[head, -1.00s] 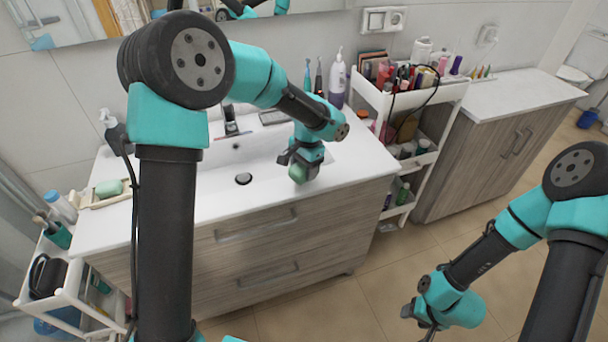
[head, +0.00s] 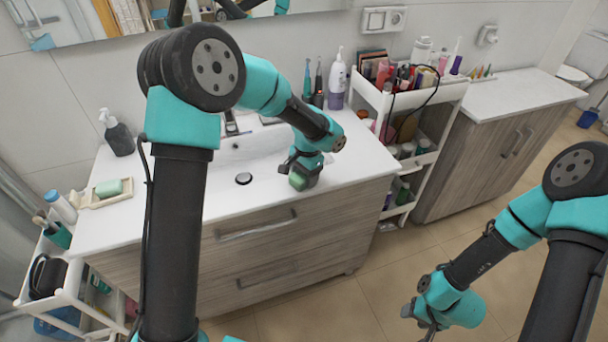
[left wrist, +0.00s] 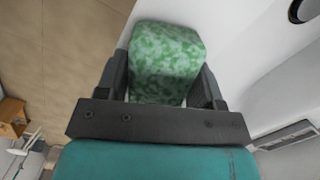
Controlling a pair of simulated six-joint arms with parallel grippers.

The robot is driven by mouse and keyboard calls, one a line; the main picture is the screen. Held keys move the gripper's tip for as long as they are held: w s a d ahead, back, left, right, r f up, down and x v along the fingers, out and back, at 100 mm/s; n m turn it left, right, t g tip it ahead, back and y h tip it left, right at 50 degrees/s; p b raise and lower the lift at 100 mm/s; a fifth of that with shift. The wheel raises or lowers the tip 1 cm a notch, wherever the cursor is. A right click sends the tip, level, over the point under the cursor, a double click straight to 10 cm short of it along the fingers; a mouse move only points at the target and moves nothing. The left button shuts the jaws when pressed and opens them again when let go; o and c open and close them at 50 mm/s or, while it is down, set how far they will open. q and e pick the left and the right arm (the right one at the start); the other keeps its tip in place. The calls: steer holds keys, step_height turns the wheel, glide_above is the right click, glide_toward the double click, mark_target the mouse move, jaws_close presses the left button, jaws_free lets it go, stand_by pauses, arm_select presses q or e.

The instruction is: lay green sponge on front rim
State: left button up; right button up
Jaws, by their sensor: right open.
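The green sponge (head: 298,181) is at the front rim (head: 252,200) of the white washbasin, right of the drain. In the left wrist view the mottled green sponge (left wrist: 166,62) sits between the two fingers of my left gripper (left wrist: 165,85), which appear to press on its sides. The left gripper (head: 300,174) points down at the rim in the head view. Whether the sponge's underside touches the rim is hidden. My right gripper (head: 420,318) is open and empty over the floor at the lower right.
A soap dish with a pale green soap bar (head: 109,188) lies on the basin's left side. A dark soap dispenser (head: 118,136) stands behind it. A white cart (head: 408,100) full of cosmetics stands to the right. The drain (head: 243,179) and bowl are clear.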

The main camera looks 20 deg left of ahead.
arm_select(q)
steer(key=o, duration=0.4)
steer(key=shift+c, duration=0.2)
steer(key=shift+r, duration=0.1)
step_height(320, 180, up, 12)
steer(key=w, duration=0.1)
steer(key=shift+d, duration=0.4)
steer(key=shift+w, duration=0.1)
